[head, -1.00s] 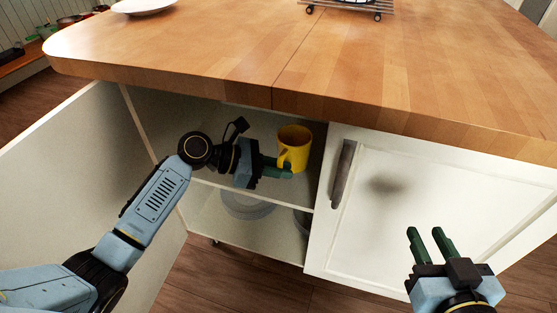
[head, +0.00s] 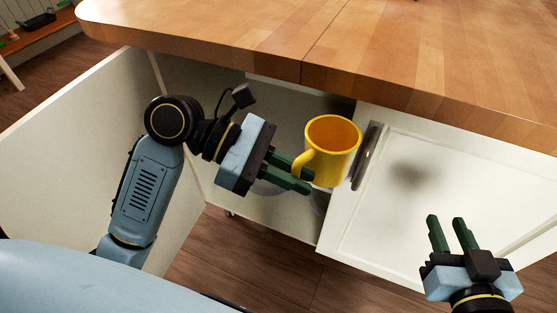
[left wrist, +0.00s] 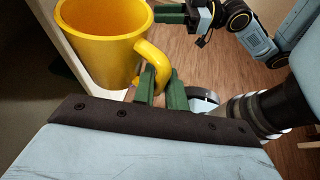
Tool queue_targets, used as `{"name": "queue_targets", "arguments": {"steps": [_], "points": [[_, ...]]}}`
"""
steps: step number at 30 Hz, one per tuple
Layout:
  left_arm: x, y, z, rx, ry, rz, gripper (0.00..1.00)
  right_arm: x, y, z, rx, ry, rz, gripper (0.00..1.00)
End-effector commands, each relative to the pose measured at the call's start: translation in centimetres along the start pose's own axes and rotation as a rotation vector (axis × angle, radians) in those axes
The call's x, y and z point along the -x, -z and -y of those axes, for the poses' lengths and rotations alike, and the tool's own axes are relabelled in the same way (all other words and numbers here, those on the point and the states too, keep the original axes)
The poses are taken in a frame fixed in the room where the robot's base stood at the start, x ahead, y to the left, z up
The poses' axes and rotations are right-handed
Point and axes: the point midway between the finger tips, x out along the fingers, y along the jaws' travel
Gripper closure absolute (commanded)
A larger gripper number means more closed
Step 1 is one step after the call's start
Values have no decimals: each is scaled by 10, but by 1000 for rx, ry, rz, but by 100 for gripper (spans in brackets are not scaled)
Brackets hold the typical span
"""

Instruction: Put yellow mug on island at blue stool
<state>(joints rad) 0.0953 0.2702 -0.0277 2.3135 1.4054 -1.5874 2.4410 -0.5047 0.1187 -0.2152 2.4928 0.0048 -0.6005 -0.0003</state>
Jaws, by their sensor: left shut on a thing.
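The yellow mug (head: 333,148) is upright and held in front of the open island cabinet, below the countertop edge. My left gripper (head: 307,181) is shut on the mug's handle. In the left wrist view the mug (left wrist: 96,45) fills the upper left, with its handle between the green fingers (left wrist: 160,88). My right gripper (head: 452,234) is apart from the mug, in front of the closed cabinet door, with its two fingers spread and nothing between them. The wooden island top (head: 420,60) runs across the top of the head view. No blue stool is in view.
The left cabinet door (head: 80,130) stands open to the left of my left arm. The closed right door (head: 430,190) has a dark handle (head: 367,156) just beside the mug. The visible part of the countertop is clear.

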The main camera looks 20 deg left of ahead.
Motion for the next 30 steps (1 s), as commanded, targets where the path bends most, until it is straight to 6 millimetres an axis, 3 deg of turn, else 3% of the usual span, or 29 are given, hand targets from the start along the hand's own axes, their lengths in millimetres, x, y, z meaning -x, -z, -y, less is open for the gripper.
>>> {"name": "queue_targets", "arguments": {"steps": [4, 7, 14, 30], "points": [[-2, -29, 33, -59, 115, -1, 100, 0, 0, 0, 0, 0, 0, 70], [5, -45, 42, -84, 179, -3, 100, 0, 0, 0, 0, 0, 0, 70], [29, -75, 30, -106, 233, -4, 100, 0, 0, 0, 0, 0, 0, 70], [102, -165, 9, -128, 290, 2, 100, 0, 0, 0, 0, 0, 0, 70]]}}
